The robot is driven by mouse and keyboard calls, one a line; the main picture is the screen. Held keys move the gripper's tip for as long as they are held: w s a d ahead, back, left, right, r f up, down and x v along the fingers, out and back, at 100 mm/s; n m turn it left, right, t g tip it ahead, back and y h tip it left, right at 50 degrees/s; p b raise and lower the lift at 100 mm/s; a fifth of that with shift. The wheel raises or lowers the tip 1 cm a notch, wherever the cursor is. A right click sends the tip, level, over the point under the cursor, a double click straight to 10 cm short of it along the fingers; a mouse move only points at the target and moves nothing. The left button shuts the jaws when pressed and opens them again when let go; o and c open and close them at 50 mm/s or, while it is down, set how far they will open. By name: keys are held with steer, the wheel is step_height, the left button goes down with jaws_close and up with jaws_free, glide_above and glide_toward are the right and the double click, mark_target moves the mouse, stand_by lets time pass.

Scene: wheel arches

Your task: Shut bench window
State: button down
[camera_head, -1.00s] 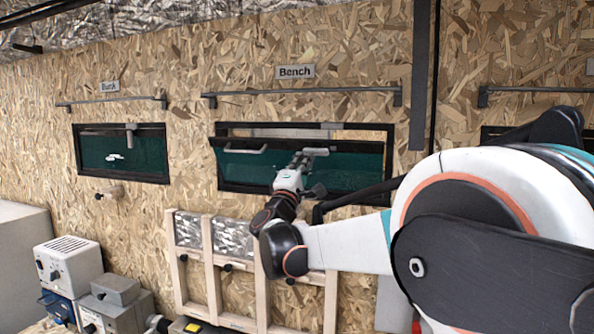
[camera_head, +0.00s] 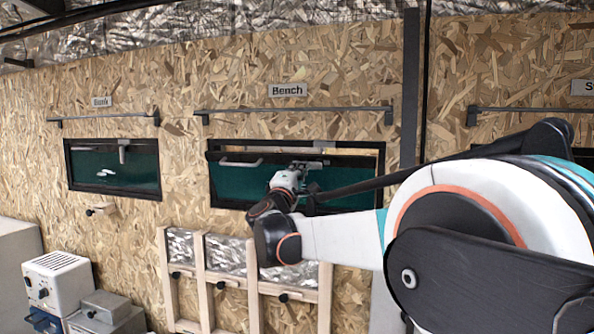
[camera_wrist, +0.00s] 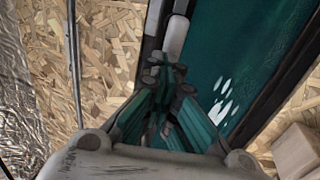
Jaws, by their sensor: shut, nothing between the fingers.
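The bench window (camera_head: 240,185) is a dark-framed teal pane under the "Bench" sign (camera_head: 288,90). A narrow gap shows along its top, wider toward the right, so it stands slightly open. A pale handle (camera_head: 240,162) is on its upper left part. My gripper (camera_head: 312,168) is in front of the pane's upper middle, my wrist just below it. Whether it touches the pane is unclear. In the wrist view, my gripper (camera_wrist: 165,75) is shut and empty.
The bunk window (camera_head: 112,170) is at left, with a wooden peg (camera_head: 102,209) below it. A rail (camera_head: 295,112) runs above the bench window. A wooden frame (camera_head: 250,275) stands below it. Grey equipment boxes (camera_head: 60,282) are at lower left.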

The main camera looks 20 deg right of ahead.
mark_target(305, 155)
steer(key=w+d+r+g+y+p, duration=0.1)
steer(key=w+d+r+g+p, duration=0.1)
steer(key=w+r+p, duration=0.1)
steer(key=shift+w+d+r+y, duration=0.15)
steer(key=shift+d+y, duration=0.1)
steer(key=shift+y, duration=0.15)
steer(key=shift+x, duration=1.2)
steer(key=shift+r, duration=0.15)
steer(key=shift+a, duration=0.1)
